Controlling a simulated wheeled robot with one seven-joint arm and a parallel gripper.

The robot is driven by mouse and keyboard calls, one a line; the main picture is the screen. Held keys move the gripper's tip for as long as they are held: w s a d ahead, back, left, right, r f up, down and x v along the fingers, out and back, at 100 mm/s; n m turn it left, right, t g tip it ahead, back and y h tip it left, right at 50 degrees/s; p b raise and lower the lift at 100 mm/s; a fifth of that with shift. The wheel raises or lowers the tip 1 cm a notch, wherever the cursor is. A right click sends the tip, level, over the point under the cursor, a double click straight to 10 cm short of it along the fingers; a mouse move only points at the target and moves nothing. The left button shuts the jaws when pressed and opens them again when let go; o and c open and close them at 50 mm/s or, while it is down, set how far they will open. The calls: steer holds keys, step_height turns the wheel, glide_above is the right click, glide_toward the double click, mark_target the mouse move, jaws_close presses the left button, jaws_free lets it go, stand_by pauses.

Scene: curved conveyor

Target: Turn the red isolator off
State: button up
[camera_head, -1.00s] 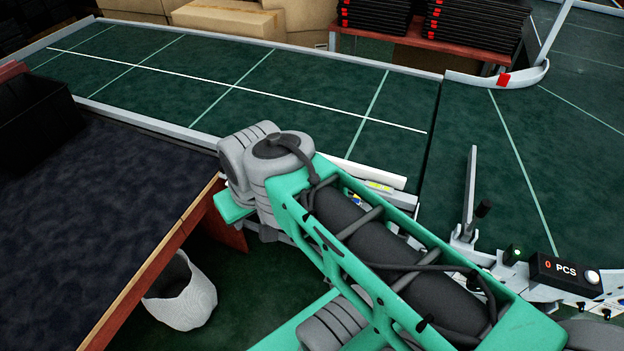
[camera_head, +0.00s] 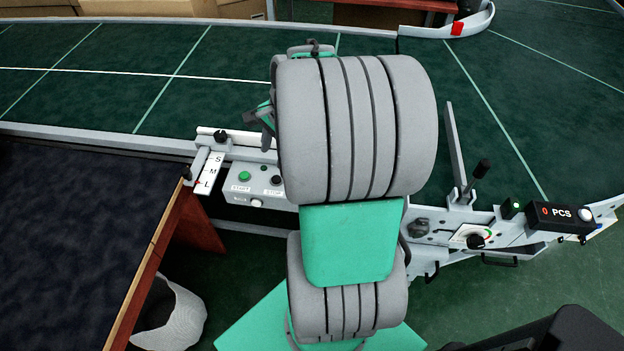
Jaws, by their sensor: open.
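I cannot make out a red isolator; my arm covers the middle of the conveyor's front edge. A grey control box (camera_head: 255,185) with a green button (camera_head: 244,176) and a black button (camera_head: 277,180) is on that edge, left of my arm. A black knob (camera_head: 476,241) on a coloured dial plate is on the edge to the right. My gripper (camera_head: 262,117) shows only in part at the left side of my arm, above the control box and apart from it. It is open, and no held thing shows.
A dark table (camera_head: 70,240) fills the left, with a white bin (camera_head: 170,318) beside it. The green conveyor belt (camera_head: 120,55) is clear.

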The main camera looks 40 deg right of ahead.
steer(key=s+d+f+m, duration=0.1)
steer(key=d+f+m, duration=0.2)
steer(key=d, duration=0.1)
steer(key=s+d+f+m+y+b, duration=0.1)
steer(key=d+f+m, duration=0.2)
steer(key=d+m, duration=0.1)
steer(key=s+d+f+m, duration=0.2)
steer(key=d+f+m, duration=0.1)
steer(key=d, duration=0.1)
steer(key=shift+s+f+t, duration=0.1)
steer(key=shift+f+t, duration=0.3)
steer(key=shift+m, duration=0.5)
steer(key=x, duration=0.7)
steer(key=shift+f, duration=0.45)
steer(key=shift+c, duration=0.2)
jaws_close()
